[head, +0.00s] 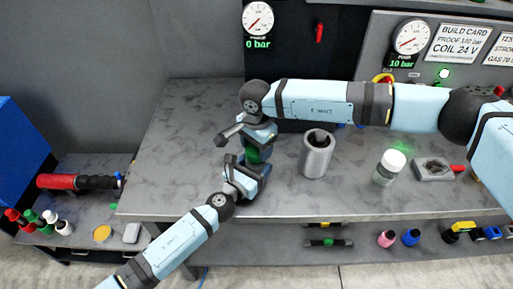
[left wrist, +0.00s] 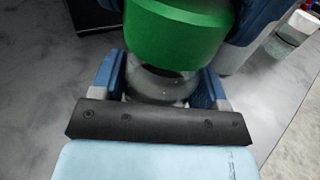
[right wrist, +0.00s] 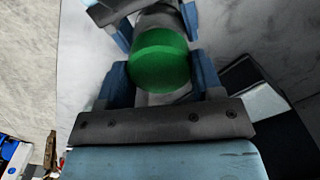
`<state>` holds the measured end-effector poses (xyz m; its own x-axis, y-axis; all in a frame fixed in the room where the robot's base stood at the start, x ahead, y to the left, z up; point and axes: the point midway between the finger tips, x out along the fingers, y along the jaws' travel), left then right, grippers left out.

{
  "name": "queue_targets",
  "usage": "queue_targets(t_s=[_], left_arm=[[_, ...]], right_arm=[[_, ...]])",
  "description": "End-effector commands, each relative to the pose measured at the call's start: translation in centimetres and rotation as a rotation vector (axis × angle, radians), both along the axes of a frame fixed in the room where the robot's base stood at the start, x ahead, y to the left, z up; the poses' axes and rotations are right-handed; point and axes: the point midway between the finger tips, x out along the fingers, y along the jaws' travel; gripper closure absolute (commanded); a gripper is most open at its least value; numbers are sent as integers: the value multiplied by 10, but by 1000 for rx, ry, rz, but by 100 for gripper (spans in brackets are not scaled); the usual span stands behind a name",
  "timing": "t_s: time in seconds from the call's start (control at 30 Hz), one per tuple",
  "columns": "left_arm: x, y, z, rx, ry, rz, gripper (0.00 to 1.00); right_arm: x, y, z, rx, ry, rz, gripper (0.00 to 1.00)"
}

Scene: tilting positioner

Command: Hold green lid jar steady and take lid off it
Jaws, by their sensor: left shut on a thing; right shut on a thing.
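The green lid (head: 253,154) is between my two grippers at the left part of the bench in the head view. The lid also shows large in the left wrist view (left wrist: 180,30) and in the right wrist view (right wrist: 160,62). My left gripper (left wrist: 165,85) is shut on the clear grey jar body (left wrist: 160,86) below the lid. My right gripper (right wrist: 158,75) is shut on the green lid from above. In the left wrist view a dark gap shows between lid and jar body; I cannot tell whether they still touch. The jar's base is hidden.
A grey metal cup (head: 317,156) stands right of the grippers. A white-lidded jar (head: 388,168) and a grey fixture with a red handle (head: 433,169) stand further right. The bench's left part (head: 175,150) is clear. A gauge panel (head: 340,40) rises behind.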

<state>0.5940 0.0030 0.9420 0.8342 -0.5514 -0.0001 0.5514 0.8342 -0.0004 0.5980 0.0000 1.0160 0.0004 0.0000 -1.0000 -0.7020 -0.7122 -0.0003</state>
Motion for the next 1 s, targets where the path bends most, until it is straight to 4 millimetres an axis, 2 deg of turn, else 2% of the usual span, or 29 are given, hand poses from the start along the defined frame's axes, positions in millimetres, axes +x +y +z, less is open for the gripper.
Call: queue_targets(t_s=[0.37, 0.7, 0.93, 0.97, 1.0], left_arm=[[0, 0, 0, 0, 0, 0, 98], [0, 0, 0, 0, 0, 0, 98], [0, 0, 0, 0, 0, 0, 98], [0, 0, 0, 0, 0, 0, 25], [0, 0, 0, 0, 0, 0, 16]], right_arm=[[0, 0, 3, 0, 0, 0, 68], [0, -1, 39, -1, -1, 0, 68], [0, 0, 41, -1, 1, 0, 68], [0, 0, 41, -1, 1, 0, 68], [0, 0, 41, -1, 1, 0, 68]])
